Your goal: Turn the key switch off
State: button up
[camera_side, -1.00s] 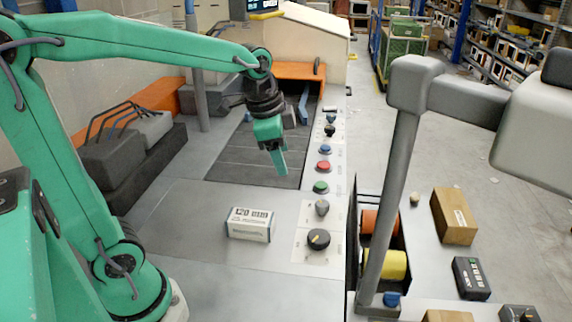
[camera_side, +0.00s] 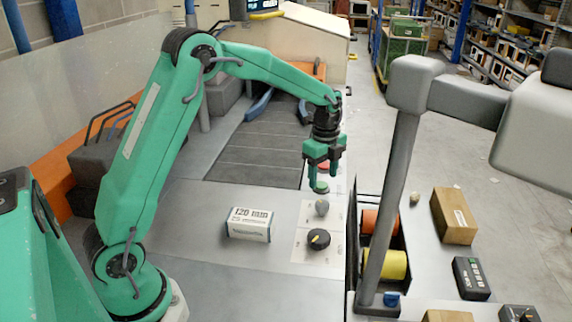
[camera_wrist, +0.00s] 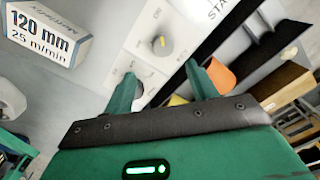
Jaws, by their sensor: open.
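A row of controls runs along the pale panel strip (camera_side: 304,245). A small grey upright knob (camera_side: 322,207), which looks like the key switch, stands on its own plate. In the wrist view it is partly hidden near the left finger, and its turn position cannot be read. Nearer the front is a black dial (camera_side: 318,239) with a yellow mark; it also shows in the wrist view (camera_wrist: 160,46). My gripper (camera_side: 323,178) points down, open and empty, above and a little behind the grey knob. In the wrist view its fingers (camera_wrist: 163,84) are spread.
A white box (camera_side: 249,225) marked 120 mm stands left of the dial. Right of the panel, a black bin holds an orange spool (camera_side: 371,222) and a yellow spool (camera_side: 392,264), beside a grey post (camera_side: 388,205).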

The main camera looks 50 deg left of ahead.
aim_at(323, 203)
jog(key=shift+w+a+f+m, duration=0.15)
jog(key=shift+w+f+m, duration=0.3)
jog(key=shift+f, duration=0.35)
jog(key=shift+f, duration=3.9)
jog(key=c, duration=1)
